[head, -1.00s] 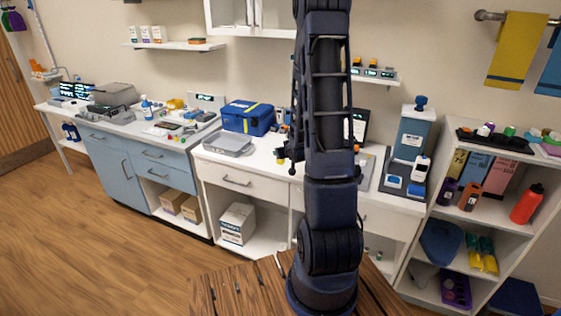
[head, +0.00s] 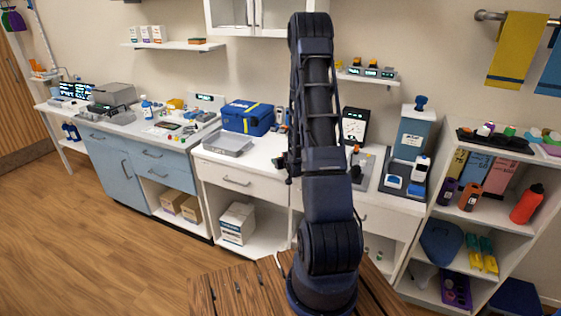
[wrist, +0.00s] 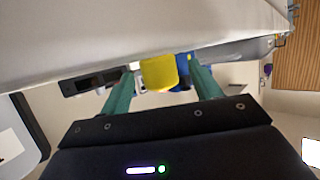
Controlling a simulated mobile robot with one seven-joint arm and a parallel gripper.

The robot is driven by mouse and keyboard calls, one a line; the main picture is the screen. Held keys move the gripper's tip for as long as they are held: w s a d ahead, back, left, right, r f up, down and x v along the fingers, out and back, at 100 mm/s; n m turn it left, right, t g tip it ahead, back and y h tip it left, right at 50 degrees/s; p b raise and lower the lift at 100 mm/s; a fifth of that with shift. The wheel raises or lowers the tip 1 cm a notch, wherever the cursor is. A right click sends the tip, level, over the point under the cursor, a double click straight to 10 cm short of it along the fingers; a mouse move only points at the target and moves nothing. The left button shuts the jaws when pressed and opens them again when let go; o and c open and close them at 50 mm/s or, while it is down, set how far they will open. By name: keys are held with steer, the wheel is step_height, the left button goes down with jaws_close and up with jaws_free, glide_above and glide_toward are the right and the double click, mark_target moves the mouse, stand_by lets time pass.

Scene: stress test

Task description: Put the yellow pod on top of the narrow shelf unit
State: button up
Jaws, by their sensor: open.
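A yellow block-like thing, apparently the yellow pod (wrist: 158,73), shows in the wrist view between the two green fingers of my gripper (wrist: 163,70). The fingers are apart, and I cannot tell whether either touches it. In the head view my arm hides most of the gripper and the pod; only a dark part shows left of the arm, above the counter. The narrow shelf unit (head: 492,211) is the white open one at the right. Its top carries a dark tray (head: 487,145) with several small items, and other things at its right end.
A wall shelf (head: 385,80) with small devices hangs above. The wooden floor at left is clear.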

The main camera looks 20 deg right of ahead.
steer(key=shift+x, duration=0.9)
steer(key=c, duration=1.1)
steer(key=shift+c, duration=0.2)
steer(key=shift+r, duration=0.15)
step_height(320, 180, up, 20)
